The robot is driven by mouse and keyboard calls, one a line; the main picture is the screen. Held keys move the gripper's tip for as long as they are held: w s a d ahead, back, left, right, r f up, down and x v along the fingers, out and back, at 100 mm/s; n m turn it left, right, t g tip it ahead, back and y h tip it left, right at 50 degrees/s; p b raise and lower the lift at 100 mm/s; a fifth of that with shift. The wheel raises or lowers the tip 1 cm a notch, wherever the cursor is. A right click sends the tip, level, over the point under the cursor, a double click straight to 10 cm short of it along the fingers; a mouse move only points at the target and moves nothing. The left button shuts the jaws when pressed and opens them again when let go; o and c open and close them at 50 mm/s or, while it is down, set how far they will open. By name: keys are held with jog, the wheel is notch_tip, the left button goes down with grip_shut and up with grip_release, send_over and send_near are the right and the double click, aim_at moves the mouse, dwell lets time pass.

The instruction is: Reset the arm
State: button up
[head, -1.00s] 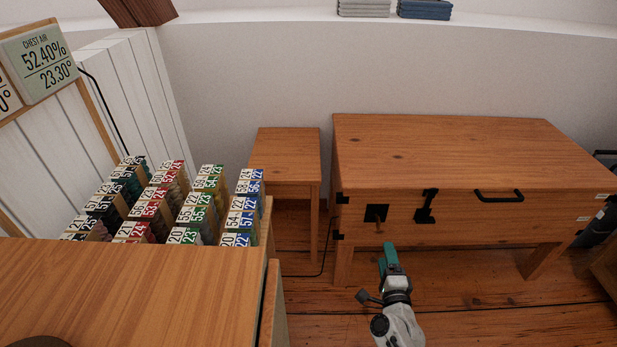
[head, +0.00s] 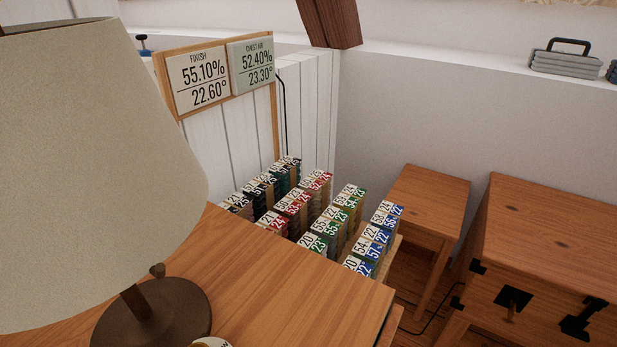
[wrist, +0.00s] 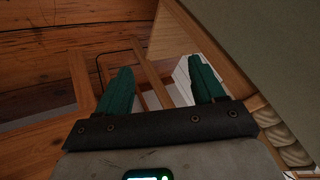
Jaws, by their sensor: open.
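My gripper (wrist: 162,95) shows in the wrist view with its two green fingers spread apart. It is open, and nothing is between the fingers. Wooden furniture edges and the plank floor (wrist: 30,55) lie beyond the fingertips. The arm and gripper are out of the head view now.
In the head view a lamp with a large shade (head: 95,160) stands on a wooden top (head: 290,285) at the left. Several rows of numbered blocks (head: 340,220) sit behind it. A small side table (head: 425,200) and a wooden chest (head: 545,225) are at the right.

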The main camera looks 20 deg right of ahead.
jog(key=s+a+r+n+g+h+p, duration=0.15)
jog(key=s+r+n+g, duration=0.4)
jog(key=s, duration=0.65)
notch_tip(320, 180, up, 25)
jog(key=p, duration=2.5)
jog(key=shift+w, duration=0.2)
jog(key=shift+g, duration=0.25)
